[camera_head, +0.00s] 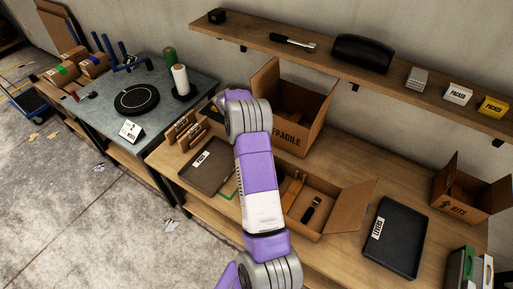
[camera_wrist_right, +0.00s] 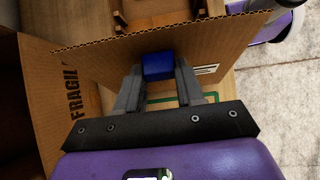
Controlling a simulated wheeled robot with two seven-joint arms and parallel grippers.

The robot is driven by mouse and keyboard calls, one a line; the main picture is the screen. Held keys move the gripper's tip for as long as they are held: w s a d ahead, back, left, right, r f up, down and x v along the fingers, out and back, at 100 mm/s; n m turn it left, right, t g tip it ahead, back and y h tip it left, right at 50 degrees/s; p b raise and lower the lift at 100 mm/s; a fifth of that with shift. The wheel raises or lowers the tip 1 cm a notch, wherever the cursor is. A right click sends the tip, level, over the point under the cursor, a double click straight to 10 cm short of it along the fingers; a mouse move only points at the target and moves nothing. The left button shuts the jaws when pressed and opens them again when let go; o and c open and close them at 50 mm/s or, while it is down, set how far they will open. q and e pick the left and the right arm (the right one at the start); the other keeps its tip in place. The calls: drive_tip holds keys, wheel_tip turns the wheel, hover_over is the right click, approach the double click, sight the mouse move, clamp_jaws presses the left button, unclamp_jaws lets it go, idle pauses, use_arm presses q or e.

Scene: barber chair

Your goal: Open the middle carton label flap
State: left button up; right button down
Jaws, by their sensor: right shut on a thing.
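In the right wrist view a brown cardboard flap (camera_wrist_right: 105,62) with a corrugated edge stands tilted in front of my right gripper (camera_wrist_right: 160,76). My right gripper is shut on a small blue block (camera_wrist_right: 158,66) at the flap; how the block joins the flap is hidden. In the head view the open middle carton (camera_head: 345,213) lies on the bench with a flap folded out to the right. My right arm (camera_head: 260,180) covers its left side and hides the right gripper there. My left gripper is not in view.
The FRAGILE carton (camera_head: 288,138) stands behind the arm and shows close at left in the wrist view (camera_wrist_right: 55,100). A shelf (camera_head: 330,63) runs along the wall above.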

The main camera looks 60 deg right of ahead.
drive_tip(key=c, duration=0.7)
unclamp_jaws()
drive_tip(key=shift+w+r, duration=0.1)
drive_tip(key=v, duration=0.7)
drive_tip(key=shift+w+r+p, duration=0.1)
drive_tip(key=shift+r+p, duration=0.05)
drive_tip(key=shift+p, duration=0.25)
